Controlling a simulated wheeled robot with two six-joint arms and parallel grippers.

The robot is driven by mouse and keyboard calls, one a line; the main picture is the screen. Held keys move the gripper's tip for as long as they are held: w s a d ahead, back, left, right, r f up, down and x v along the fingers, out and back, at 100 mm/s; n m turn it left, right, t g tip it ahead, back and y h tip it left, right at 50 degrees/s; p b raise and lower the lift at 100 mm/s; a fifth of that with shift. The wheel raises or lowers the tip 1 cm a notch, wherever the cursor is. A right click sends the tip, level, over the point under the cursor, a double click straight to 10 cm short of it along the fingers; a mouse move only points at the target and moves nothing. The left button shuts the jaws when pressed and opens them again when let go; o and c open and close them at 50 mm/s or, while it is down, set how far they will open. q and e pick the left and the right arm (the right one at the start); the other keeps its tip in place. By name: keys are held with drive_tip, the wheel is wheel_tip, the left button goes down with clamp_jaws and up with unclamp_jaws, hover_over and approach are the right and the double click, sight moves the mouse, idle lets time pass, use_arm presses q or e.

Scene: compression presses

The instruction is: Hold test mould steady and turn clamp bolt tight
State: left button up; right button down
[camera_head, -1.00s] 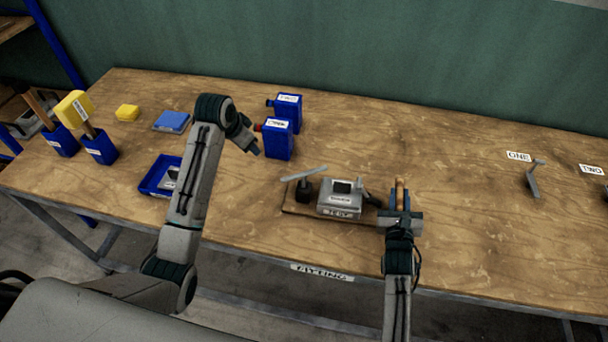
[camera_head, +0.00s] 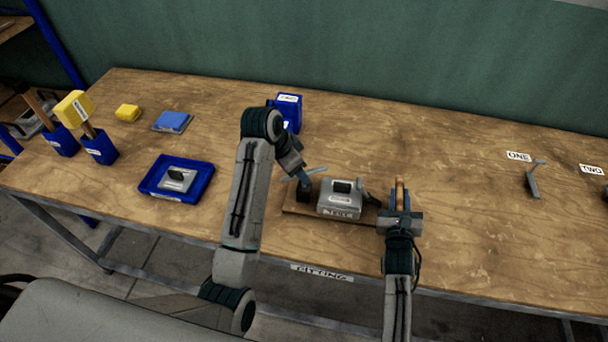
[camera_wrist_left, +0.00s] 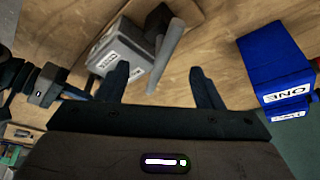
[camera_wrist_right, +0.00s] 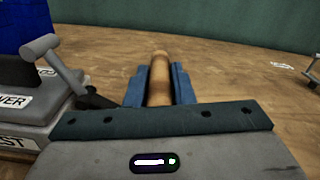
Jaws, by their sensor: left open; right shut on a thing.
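The grey test mould (camera_head: 338,205) sits on a wooden board (camera_head: 298,209) near the table's front edge. It also shows in the left wrist view (camera_wrist_left: 118,45) and at the left of the right wrist view (camera_wrist_right: 15,110). A pale grey bar (camera_wrist_left: 168,55), apparently the clamp bolt's handle, lies beside the mould. My left gripper (camera_head: 303,177) is open; in its wrist view the bar lies between and beyond the fingers, with no grip visible. My right gripper (camera_head: 399,200) is shut on a wooden handle (camera_wrist_right: 159,78) to the right of the mould. The bolt's lower part is mostly hidden.
A blue tray (camera_head: 150,186) with a grey part lies at left. The table right of my right gripper is largely clear.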

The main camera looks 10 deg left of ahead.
sight(304, 186)
use_arm(q)
drive_tip(key=shift+x, duration=3.3)
drive_tip(key=shift+c, duration=0.4)
